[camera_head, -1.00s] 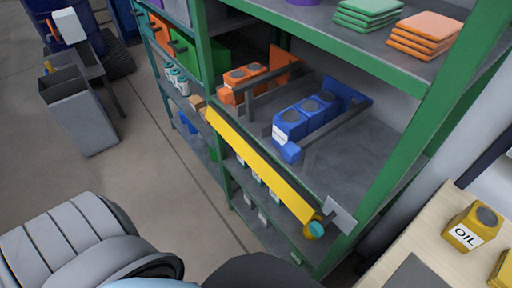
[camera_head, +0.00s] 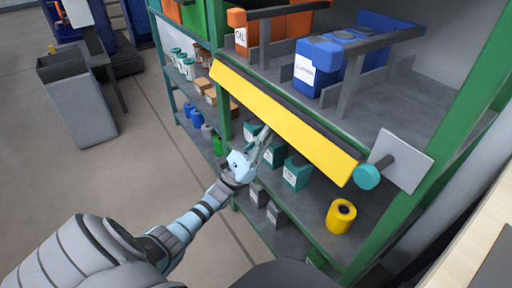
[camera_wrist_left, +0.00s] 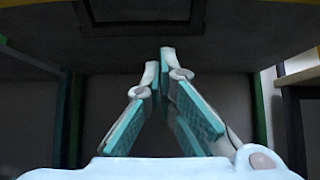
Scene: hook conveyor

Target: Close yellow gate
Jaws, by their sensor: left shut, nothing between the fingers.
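The yellow gate (camera_head: 280,118) is a long flat bar along the front edge of the green rack's middle shelf, below the blue and orange oil cans. A teal knob (camera_head: 367,177) and a grey plate (camera_head: 405,160) sit at its right end. My left gripper (camera_head: 264,136) is just below the gate's lower edge, in front of the lower shelf; I cannot tell whether it touches the gate. In the left wrist view its fingertips (camera_wrist_left: 166,54) meet with nothing between them, under a dark surface. My right gripper is not in view.
Blue cans (camera_head: 320,68) and orange cans (camera_head: 250,32) stand behind the gate. Teal boxes (camera_head: 297,172) and a yellow roll (camera_head: 341,216) are on the shelf below. A grey bin (camera_head: 78,100) stands at left. The floor in front of the rack is clear.

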